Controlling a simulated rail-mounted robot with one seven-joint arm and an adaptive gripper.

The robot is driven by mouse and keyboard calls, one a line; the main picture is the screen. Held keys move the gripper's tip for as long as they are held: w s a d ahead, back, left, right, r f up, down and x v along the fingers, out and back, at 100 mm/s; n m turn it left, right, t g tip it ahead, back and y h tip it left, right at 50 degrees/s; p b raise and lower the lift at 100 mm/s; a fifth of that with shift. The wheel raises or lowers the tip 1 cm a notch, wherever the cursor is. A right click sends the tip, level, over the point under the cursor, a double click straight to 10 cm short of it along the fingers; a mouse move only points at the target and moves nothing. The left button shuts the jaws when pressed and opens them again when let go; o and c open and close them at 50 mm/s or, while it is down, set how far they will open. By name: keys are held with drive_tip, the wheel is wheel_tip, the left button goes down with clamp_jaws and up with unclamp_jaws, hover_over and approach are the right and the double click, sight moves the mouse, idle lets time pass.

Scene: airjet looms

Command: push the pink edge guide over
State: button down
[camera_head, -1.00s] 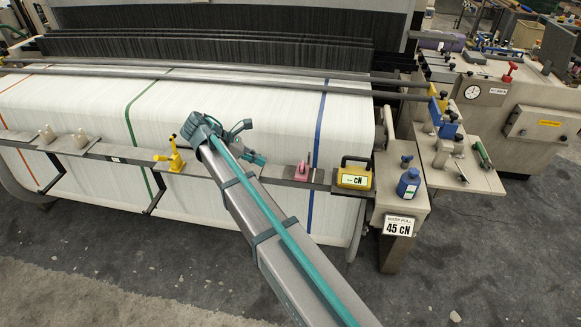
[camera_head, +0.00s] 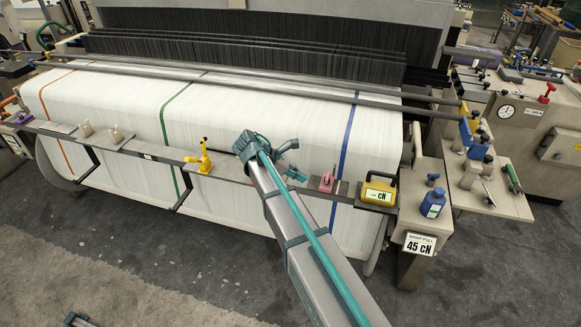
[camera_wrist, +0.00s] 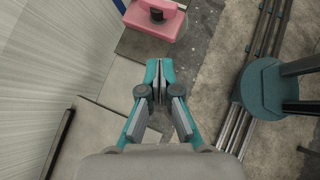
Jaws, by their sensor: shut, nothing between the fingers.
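The pink edge guide (camera_head: 327,182) stands upright on the grey rail (camera_head: 240,175) in front of the white cloth, left of the yellow cN box. In the wrist view the pink edge guide (camera_wrist: 150,24) is at the top, with a dark knob on it, partly cut off by the picture edge. My gripper (camera_head: 302,177) is just left of the guide in the head view. In the wrist view my gripper (camera_wrist: 159,66) has its teal fingertips together and empty, pointing at the guide. A small gap shows between the tips and the pink body.
A yellow clamp (camera_head: 201,158) is on the rail to the left. White cloth (camera_head: 110,110) lies behind the rail.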

sight(328, 177)
drive_tip(key=shift+w+d+f+p, duration=0.1)
drive_tip(key=shift+d+f+p, duration=0.3)
drive_tip(key=shift+d, duration=0.6)
drive_tip(key=shift+s+d+f+p, duration=0.1)
drive_tip(key=shift+d+f+p, duration=0.25)
drive_tip(key=shift+d, duration=0.65)
drive_tip(key=shift+w+d+f+p, duration=0.1)
drive_tip(key=shift+d+f+p, duration=0.1)
drive_tip(key=shift+d+p, duration=0.6)
drive_tip(key=shift+d, duration=0.2)
